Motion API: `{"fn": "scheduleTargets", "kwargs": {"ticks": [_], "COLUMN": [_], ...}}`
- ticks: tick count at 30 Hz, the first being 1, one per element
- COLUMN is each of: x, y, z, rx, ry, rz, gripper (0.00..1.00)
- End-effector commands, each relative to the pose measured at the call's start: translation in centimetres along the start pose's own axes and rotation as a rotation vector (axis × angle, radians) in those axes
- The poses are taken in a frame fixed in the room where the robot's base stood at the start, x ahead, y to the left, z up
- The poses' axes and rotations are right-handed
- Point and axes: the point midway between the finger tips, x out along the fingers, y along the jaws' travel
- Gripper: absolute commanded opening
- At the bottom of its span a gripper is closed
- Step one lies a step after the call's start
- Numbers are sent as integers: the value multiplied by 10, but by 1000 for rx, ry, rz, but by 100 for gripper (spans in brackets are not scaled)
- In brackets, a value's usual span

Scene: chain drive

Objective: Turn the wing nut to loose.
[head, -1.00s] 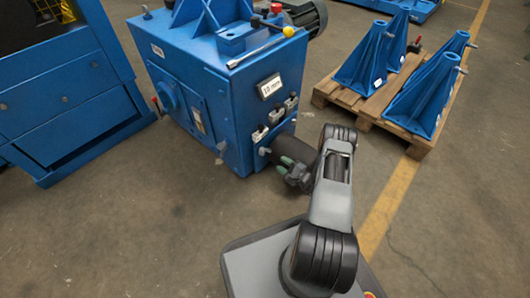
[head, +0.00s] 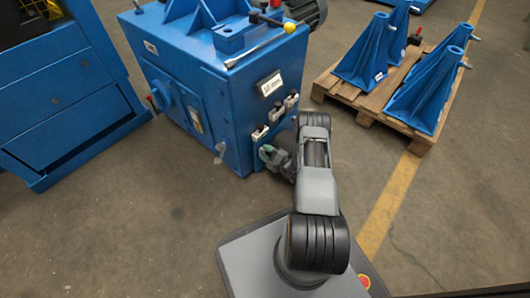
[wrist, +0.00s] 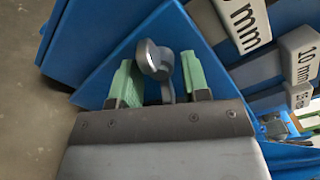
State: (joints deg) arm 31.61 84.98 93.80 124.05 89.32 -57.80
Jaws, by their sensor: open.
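The wing nut (wrist: 157,60) is a grey, rounded part that stands out from the blue machine face in the wrist view. My gripper (wrist: 160,82) is open, with one green fingertip on each side of the wing nut. The wing nut's lower end is partly hidden behind the gripper body. In the head view my gripper (head: 268,156) is at the lower front of the blue machine (head: 235,110), and the wing nut is hidden there.
Several labelled grey gauge pieces (wrist: 298,55) lie close to the right of my gripper. A pallet (head: 345,105) with blue stands is at the right. Floor is clear at the front left.

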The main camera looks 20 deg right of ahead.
Motion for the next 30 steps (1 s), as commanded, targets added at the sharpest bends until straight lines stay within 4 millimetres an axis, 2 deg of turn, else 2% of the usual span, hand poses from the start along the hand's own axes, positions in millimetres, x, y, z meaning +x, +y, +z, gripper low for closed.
{"fn": "scheduleTargets", "kwargs": {"ticks": [2,14,21,29,30], "x": [0,1,2,2,2], "y": [0,1,1,1,1], "z": [0,2,2,3,3], "rx": [0,0,-107,-113,-113], "ry": [0,-4,-5,-7,-7], "rz": [0,2,2,3,3], "gripper": [42,6,5,5,33]}}
